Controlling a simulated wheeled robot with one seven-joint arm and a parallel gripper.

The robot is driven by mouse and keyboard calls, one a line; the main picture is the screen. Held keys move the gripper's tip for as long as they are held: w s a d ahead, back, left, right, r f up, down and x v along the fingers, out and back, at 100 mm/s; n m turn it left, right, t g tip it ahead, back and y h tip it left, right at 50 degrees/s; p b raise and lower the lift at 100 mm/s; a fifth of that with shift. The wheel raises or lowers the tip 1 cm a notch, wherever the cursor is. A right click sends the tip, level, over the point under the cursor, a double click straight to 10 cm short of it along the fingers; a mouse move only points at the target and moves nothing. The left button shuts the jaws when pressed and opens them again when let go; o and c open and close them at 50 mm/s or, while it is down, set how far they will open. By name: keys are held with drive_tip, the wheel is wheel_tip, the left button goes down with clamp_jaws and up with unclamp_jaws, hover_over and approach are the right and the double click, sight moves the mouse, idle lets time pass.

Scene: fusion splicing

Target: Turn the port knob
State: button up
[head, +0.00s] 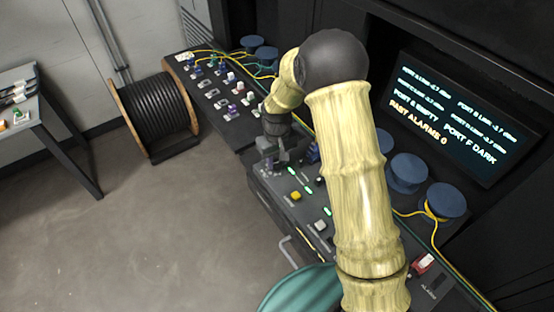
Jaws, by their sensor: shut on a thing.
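My arm reaches across the dark console (278,203), and my gripper (268,158) is low over the console's left part. The sides of the gripper show, but its fingertips are small and dark against the panel. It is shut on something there. The port knob cannot be made out; the gripper and arm cover that part of the panel. Green lit strips (307,190) and a yellow button (295,196) show just right of and below the gripper. A screen (450,118) at the right lists port readings, with "PORT F DARK" and "PAST ALARMS 0".
Blue round spools (446,200) with yellow fibre stand along the console's back. A bench with small connectors (215,95) lies beyond. A black cable reel (158,115) stands on the floor at left, near a side table (45,125).

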sight(277, 162)
drive_tip(key=n, duration=0.6)
drive_tip(key=shift+w+r+p, duration=0.1)
drive_tip(key=shift+r+p, duration=0.05)
drive_tip(key=shift+p, duration=0.15)
drive_tip(key=o, duration=1)
wheel_tip(277, 162, up, 17)
drive_tip(key=shift+r+b, duration=0.1)
drive_tip(key=shift+b, duration=0.95)
